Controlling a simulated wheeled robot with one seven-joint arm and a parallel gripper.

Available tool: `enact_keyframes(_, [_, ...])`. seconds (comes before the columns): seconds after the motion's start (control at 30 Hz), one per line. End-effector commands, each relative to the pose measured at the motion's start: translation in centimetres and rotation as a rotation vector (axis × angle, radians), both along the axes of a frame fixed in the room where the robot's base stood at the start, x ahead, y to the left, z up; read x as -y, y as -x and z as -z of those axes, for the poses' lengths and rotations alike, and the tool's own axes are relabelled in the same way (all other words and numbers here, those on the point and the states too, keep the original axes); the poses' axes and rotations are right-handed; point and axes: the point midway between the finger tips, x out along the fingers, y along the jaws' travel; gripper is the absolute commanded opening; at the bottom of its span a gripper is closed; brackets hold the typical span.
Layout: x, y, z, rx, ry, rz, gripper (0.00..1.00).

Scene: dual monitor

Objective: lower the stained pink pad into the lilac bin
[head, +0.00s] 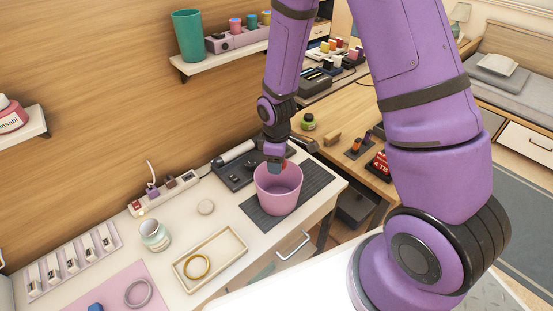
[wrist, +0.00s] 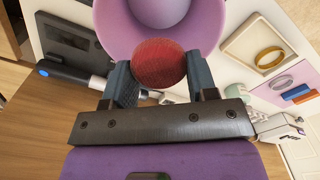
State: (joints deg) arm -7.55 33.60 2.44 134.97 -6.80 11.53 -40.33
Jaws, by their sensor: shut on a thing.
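The lilac bin (head: 278,198) stands upright on a dark ribbed mat on the white desk, its mouth open upward. My gripper (head: 275,160) is at the back left part of the bin's rim, pointing down. In the wrist view my gripper (wrist: 160,72) is shut on the round pad (wrist: 160,62), which looks dark red with a mesh-like surface. The pad overlaps the mouth of the bin (wrist: 207,28) in that view. In the head view only a small red bit of the pad (head: 284,164) shows; its exact height over the rim cannot be told.
A power strip (head: 163,193) lies along the wall. A shelf (head: 222,59) with a green cup (head: 188,36) hangs above.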

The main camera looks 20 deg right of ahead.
Motion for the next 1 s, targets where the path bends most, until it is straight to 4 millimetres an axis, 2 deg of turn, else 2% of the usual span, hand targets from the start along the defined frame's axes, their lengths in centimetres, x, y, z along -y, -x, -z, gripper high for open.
enact_keyframes(0.4, [0.0,0.0,0.1,0.0,0.0,0.0,0.31])
enact_keyframes(1.0, [0.0,0.0,2.6,-0.001,-0.001,0.0,0.31])
